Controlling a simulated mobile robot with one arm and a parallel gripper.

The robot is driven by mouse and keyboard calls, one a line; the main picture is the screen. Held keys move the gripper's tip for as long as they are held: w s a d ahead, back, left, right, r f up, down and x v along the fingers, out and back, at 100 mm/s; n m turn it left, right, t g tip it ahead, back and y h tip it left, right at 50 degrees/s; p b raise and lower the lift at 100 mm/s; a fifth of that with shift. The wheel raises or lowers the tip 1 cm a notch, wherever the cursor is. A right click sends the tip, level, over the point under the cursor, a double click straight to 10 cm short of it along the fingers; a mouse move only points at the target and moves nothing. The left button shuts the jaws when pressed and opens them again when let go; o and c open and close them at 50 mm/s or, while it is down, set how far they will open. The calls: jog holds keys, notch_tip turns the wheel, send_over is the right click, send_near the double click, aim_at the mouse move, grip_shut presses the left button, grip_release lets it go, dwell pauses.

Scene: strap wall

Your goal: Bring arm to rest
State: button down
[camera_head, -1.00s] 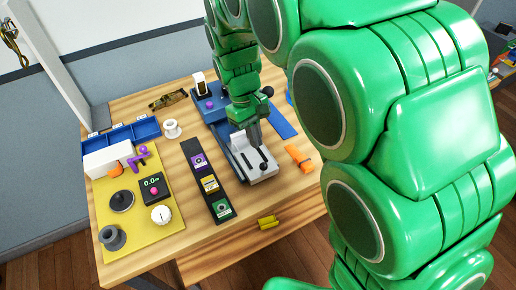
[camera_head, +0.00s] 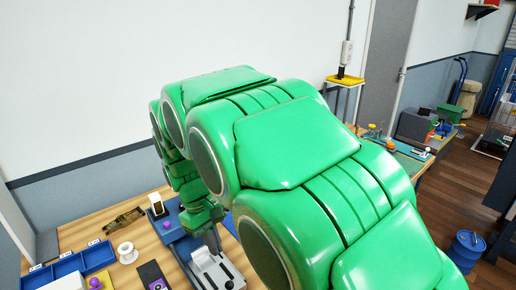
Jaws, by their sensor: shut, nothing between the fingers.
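My green arm (camera_head: 300,150) fills the middle of the head view, arching from the lower right towards the bench. My gripper (camera_head: 212,243) is at the far end of the arm, pointing down above the grey and blue device (camera_head: 208,270) on the bench. The fingers are small in the picture and appear closed, with nothing seen in them. I cannot tell whether the tips touch the device.
The wooden bench (camera_head: 140,236) holds a blue bin tray (camera_head: 60,270), a white spool (camera_head: 127,252), and a dark block with a white top (camera_head: 157,205). A blue barrel (camera_head: 466,250) stands on the floor at right. A second bench stands behind it. Floor between them is clear.

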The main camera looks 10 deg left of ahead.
jog(key=s+d+r+m+y, duration=0.1)
jog(key=s+d+r+m, duration=0.2)
jog(key=d, duration=0.7)
jog(key=s+d+r+m, duration=0.2)
jog(key=s+d+m, duration=0.15)
jog(key=d, duration=0.65)
jog(key=s+d+m+y, duration=0.2)
jog(key=s+d+m, duration=0.3)
jog(key=s+d, duration=0.8)
jog(key=w+a+n+h, duration=0.1)
jog(key=w+a+n, duration=0.2)
jog(key=w+a, duration=1.05)
jog(key=n+h, duration=0.1)
jog(key=n, duration=0.3)
send_over(226, 281)
jog(key=shift+g, duration=0.4)
jog(key=shift+f, duration=7.6)
